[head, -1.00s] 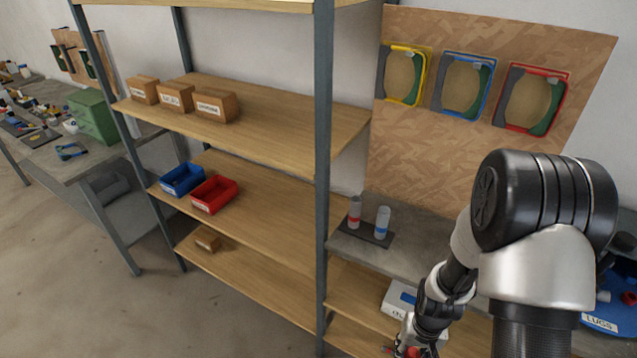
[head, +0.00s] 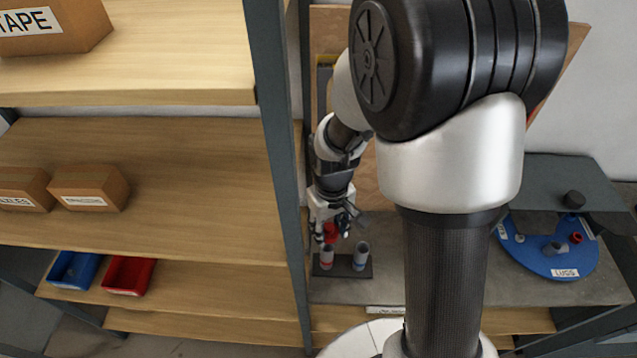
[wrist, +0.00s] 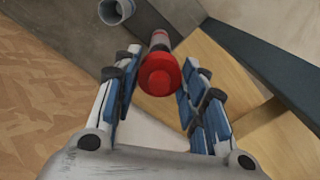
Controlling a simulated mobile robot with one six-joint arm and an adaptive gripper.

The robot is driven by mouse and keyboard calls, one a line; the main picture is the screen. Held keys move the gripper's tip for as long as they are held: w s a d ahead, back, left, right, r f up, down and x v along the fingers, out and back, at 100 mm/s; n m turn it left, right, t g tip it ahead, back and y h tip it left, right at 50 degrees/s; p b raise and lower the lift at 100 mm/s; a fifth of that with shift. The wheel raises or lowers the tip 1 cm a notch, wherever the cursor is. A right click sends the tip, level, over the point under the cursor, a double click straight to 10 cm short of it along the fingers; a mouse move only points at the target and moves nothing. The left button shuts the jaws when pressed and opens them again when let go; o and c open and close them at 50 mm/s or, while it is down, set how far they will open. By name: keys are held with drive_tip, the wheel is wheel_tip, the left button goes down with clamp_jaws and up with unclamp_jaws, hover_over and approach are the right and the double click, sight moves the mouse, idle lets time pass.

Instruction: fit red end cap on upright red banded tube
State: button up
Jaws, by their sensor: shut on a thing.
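The red end cap (head: 331,234) is in my gripper (head: 332,222), just above the upright red banded tube (head: 327,258). In the wrist view the cap (wrist: 159,75) lies between the two blue-padded fingers of my gripper (wrist: 160,88). The grey end of the red banded tube (wrist: 160,41) shows behind the cap, nearly in line with it. I cannot tell whether cap and tube touch.
A blue banded tube (head: 361,257) stands close on the right, on the same dark base (head: 343,271); its open end (wrist: 115,10) shows in the wrist view. A shelf post (head: 276,170) rises left of my gripper. A blue turntable (head: 550,262) lies to the right.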

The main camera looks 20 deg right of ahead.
drive_tip(key=shift+w+r, duration=0.3)
drive_tip(key=shift+r, duration=0.2)
drive_tip(key=shift+s+f+b, duration=0.3)
drive_tip(key=shift+f+b, duration=0.05)
drive_tip(key=shift+f, duration=0.05)
drive_tip(key=shift+w+f+b, duration=0.15)
drive_tip(key=shift+f+b, duration=2.65)
drive_tip(key=shift+f, duration=0.75)
drive_tip(key=shift+f+b, duration=0.4)
drive_tip(key=shift+f, duration=0.1)
drive_tip(key=o, duration=0.8)
drive_tip(key=shift+c, duration=0.2)
wheel_tip(320, 180, up, 11)
drive_tip(key=shift+a+f, duration=0.1)
drive_tip(key=shift+f, duration=0.05)
drive_tip(key=shift+r, duration=0.7)
